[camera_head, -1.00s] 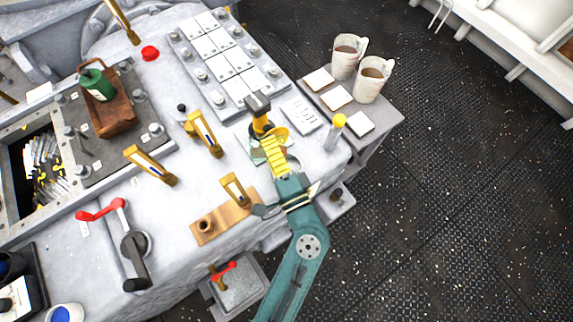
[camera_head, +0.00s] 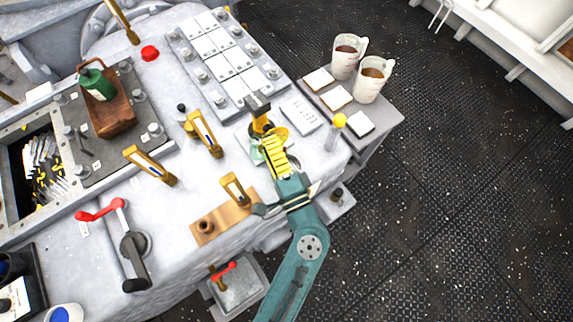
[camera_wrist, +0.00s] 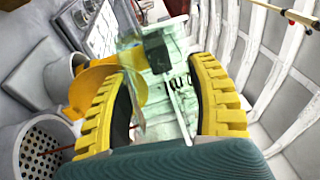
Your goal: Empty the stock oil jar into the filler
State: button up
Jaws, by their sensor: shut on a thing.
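My gripper (camera_head: 272,152) is over the right part of the machine top, with its yellow ridged fingers shut on a clear, pale-green jar (camera_wrist: 164,88) with black lettering. In the wrist view the jar stands between the two fingers, with a dark block in front of its upper part. A yellow-orange, funnel-like part (camera_wrist: 92,84) sits just left of the jar; it also shows beside the fingers in the head view (camera_head: 283,132). I cannot tell whether it touches the jar, or whether liquid is flowing. The jar is mostly hidden in the head view.
Two jugs of brown liquid (camera_head: 370,86) stand on a side shelf at the right with pale square pads.

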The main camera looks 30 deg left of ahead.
aim_at(261, 142)
jog(key=r+n+p, duration=0.1)
jog(key=p, duration=0.1)
jog(key=r+n+g+p, duration=0.1)
jog(key=n+p, duration=0.1)
jog(key=shift+s+a+r+h, duration=0.2)
jog(key=shift+a+r+h, duration=0.1)
jog(key=shift+a+h, duration=0.1)
notch_tip(261, 142, down, 3)
jog(key=shift+s+a+r+n+h+b, duration=0.1)
jog(key=shift+r+n+h+b, duration=0.15)
jog(key=shift+n+b, duration=0.5)
jog(key=r+n+p, duration=0.1)
jog(key=n+g+h+p, duration=0.1)
jog(key=shift+s+a+r+n, duration=0.1)
jog(key=shift+a+r+n, duration=0.05)
jog(key=shift+r+n, duration=0.2)
jog(key=n+p, duration=0.1)
jog(key=r+n+h+p, duration=0.1)
jog(key=shift+a+r+n, duration=0.1)
jog(key=shift+r+n, duration=0.2)
jog(key=a+r+n+h+p, duration=0.1)
jog(key=n+p, duration=0.1)
jog(key=s+a+r+n+h+p, duration=0.1)
jog(key=p, duration=0.1)
jog(key=s+a+r+n+h+p, duration=0.1)
jog(key=a+n+h+p, duration=0.1)
jog(key=p, duration=0.1)
jog(key=shift+s+n+t, duration=0.2)
jog(key=shift+n+t, duration=0.1)
